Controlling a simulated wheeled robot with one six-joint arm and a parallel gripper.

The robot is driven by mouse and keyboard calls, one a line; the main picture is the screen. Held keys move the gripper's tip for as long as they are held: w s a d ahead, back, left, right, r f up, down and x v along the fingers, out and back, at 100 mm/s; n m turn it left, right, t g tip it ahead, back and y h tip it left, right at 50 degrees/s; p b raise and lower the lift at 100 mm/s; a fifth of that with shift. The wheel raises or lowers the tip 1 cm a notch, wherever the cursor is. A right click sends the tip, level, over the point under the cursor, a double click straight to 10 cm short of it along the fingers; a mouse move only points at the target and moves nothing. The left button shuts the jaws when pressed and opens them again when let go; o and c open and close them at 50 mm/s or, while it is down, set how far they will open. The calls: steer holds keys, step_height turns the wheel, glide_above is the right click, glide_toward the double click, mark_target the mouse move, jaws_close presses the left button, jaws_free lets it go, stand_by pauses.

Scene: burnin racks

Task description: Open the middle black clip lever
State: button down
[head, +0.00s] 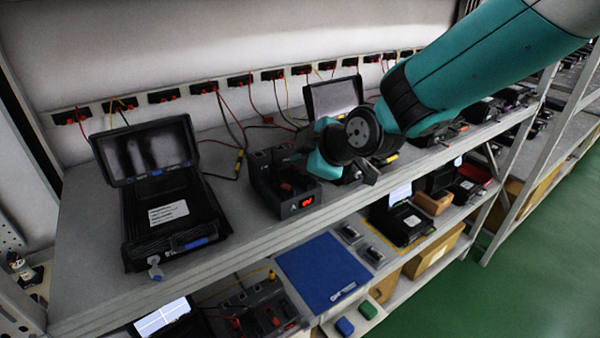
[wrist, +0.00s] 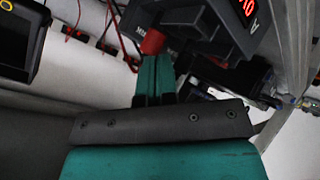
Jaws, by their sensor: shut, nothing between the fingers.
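A black box-shaped unit with a lit red display (head: 307,202) stands on the upper shelf. Black blocks and red parts sit on its top, but I cannot clearly pick out the middle black clip lever among them. My gripper (head: 297,160) is over the right part of this unit and partly hides it. In the wrist view, my gripper (wrist: 156,60) has its teal fingers together and empty. Their tips are beside a red cap-like part (wrist: 152,42) and dark blocks of the unit. I cannot tell whether they touch. The display (wrist: 248,8) shows at the top edge.
An open black case with a raised lid (head: 168,213) stands left on the upper shelf. A second raised screen (head: 333,96) is behind my gripper. Red and yellow cables run from wall sockets (head: 203,88) to the shelf. Bare shelf (head: 95,245) lies at the left front.

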mark_target(304, 178)
steer(key=shift+f, duration=0.2)
steer(key=shift+w+f+b, duration=0.1)
steer(key=shift+f+b, duration=0.2)
steer(key=shift+b, duration=0.3)
steer(key=shift+f+b, duration=0.3)
steer(key=shift+f, duration=0.05)
stand_by(0.4)
steer(key=shift+r, duration=0.2)
steer(key=shift+r+p, duration=0.4)
steer(key=shift+r, duration=0.35)
steer(key=shift+s+d+r+p, duration=0.15)
steer(key=shift+r+p, duration=0.55)
steer(key=shift+r, duration=0.55)
steer(key=shift+s+r+p, duration=0.1)
steer(key=shift+r+p, duration=0.55)
steer(key=shift+r, duration=0.6)
